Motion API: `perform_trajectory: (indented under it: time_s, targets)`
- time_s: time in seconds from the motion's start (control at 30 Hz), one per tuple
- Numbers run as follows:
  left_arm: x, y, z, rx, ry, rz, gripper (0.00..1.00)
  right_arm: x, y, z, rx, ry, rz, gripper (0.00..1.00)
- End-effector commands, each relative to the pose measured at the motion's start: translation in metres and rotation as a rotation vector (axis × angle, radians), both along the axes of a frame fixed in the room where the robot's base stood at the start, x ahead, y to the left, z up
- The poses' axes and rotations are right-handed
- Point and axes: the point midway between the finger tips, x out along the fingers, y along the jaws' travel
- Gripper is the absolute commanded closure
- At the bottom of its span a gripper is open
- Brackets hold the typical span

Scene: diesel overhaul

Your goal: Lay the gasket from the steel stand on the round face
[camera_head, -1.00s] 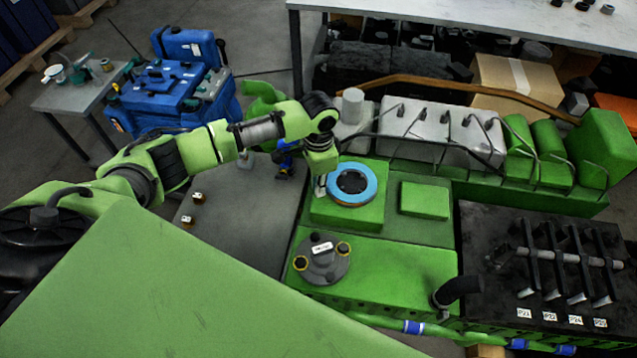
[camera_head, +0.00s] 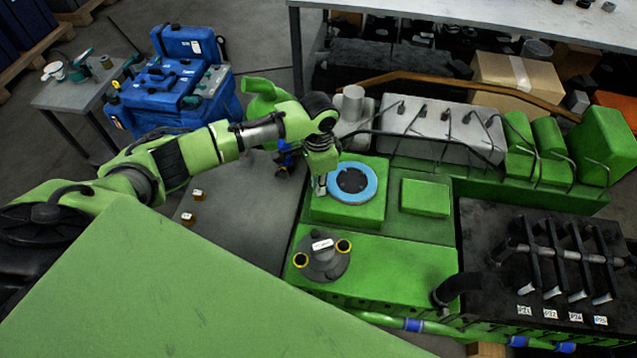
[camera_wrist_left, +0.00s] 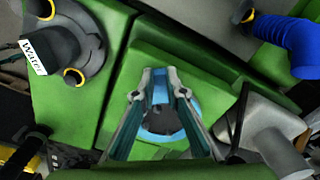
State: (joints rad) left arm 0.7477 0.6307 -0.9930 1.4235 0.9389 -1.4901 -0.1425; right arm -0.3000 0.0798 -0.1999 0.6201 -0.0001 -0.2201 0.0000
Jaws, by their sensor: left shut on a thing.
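The gasket (camera_head: 367,194) is a flat blue ring. In the head view it lies over or just above the round dark face (camera_head: 352,181) on a green block; I cannot tell whether it touches all around. My left gripper (camera_head: 321,187) points down at the ring's left edge and is shut on it. In the left wrist view the gripper fingers (camera_wrist_left: 159,92) close on the blue gasket (camera_wrist_left: 158,96), with the dark round face (camera_wrist_left: 165,122) showing between and below them. The steel stand (camera_head: 240,199) is a grey top left of the engine. My right gripper is not in view.
A dark pump cover (camera_head: 322,261) with a white label and two yellow rings sits in front of the face. A raised green block (camera_head: 425,198) is to the right. Grey pipework (camera_head: 352,104) stands close behind the gripper. Two small brass parts (camera_head: 188,219) lie on the stand.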

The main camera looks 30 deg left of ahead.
Motion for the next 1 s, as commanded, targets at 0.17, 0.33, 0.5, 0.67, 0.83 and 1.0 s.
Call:
perform_trajectory:
  time_s: [0.17, 0.33, 0.5, 0.67, 0.83, 1.0]
  targets:
    - [-0.002, -0.001, -0.003, 0.001, 0.005, -0.001, 1.00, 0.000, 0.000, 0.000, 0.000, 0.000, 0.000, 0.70]
    - [-0.002, 0.000, -0.003, 0.001, 0.005, -0.001, 0.69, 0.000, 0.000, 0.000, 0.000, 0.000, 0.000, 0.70]
    - [-0.001, 0.000, -0.002, 0.001, 0.004, -0.001, 0.69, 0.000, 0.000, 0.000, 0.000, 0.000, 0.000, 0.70]
    - [-0.001, 0.000, 0.000, 0.000, 0.003, -0.001, 0.69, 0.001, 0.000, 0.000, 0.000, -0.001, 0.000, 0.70]
    - [0.001, 0.000, 0.018, -0.001, -0.001, -0.002, 0.69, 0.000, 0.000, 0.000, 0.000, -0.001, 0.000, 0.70]
    - [0.001, 0.000, 0.053, 0.000, -0.001, -0.001, 0.69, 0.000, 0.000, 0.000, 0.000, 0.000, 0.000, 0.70]
